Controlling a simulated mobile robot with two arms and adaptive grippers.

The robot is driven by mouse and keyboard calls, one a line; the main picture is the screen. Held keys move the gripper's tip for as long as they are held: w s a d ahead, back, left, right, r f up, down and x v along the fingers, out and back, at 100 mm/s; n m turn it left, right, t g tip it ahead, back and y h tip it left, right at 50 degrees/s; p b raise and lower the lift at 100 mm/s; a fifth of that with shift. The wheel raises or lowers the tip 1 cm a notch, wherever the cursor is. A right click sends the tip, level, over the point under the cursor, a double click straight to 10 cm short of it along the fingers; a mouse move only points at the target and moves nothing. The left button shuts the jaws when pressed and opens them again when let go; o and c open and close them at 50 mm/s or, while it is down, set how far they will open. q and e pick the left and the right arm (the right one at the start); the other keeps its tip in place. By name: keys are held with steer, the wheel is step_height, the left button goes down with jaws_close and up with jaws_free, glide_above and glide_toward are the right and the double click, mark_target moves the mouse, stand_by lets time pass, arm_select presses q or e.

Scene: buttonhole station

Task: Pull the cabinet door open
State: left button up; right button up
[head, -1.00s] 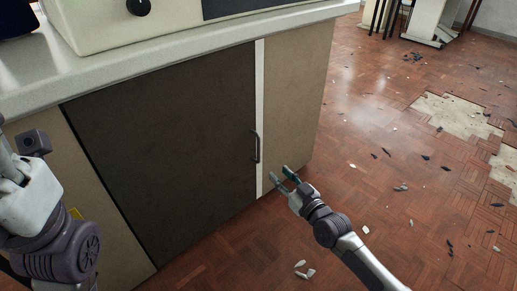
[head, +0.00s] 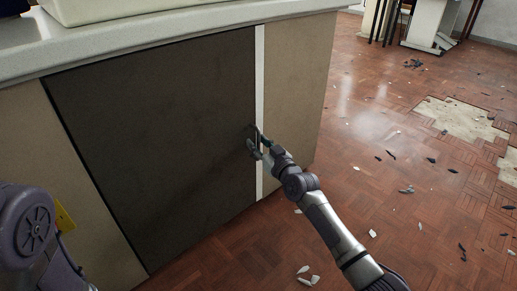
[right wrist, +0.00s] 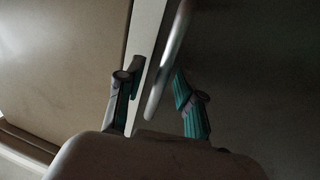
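The dark cabinet door (head: 150,140) is shut, its right edge against a white strip (head: 259,110). Its vertical handle (head: 257,133) is near that edge and is partly hidden by my right gripper (head: 258,147). In the right wrist view the handle (right wrist: 168,65) is a metal bar running between the two teal-padded fingers of my right gripper (right wrist: 158,95). My left gripper is out of view; only part of my left arm shows at the lower left in the head view.
A pale countertop (head: 180,38) overhangs the cabinet, with a cream appliance (head: 110,8) on it. Beige panels flank the door. The wooden floor (head: 370,200) at right is mostly open, with scattered debris and bare patches.

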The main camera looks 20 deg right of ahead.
steer(key=shift+w, duration=0.1)
jaws_close()
stand_by(0.4)
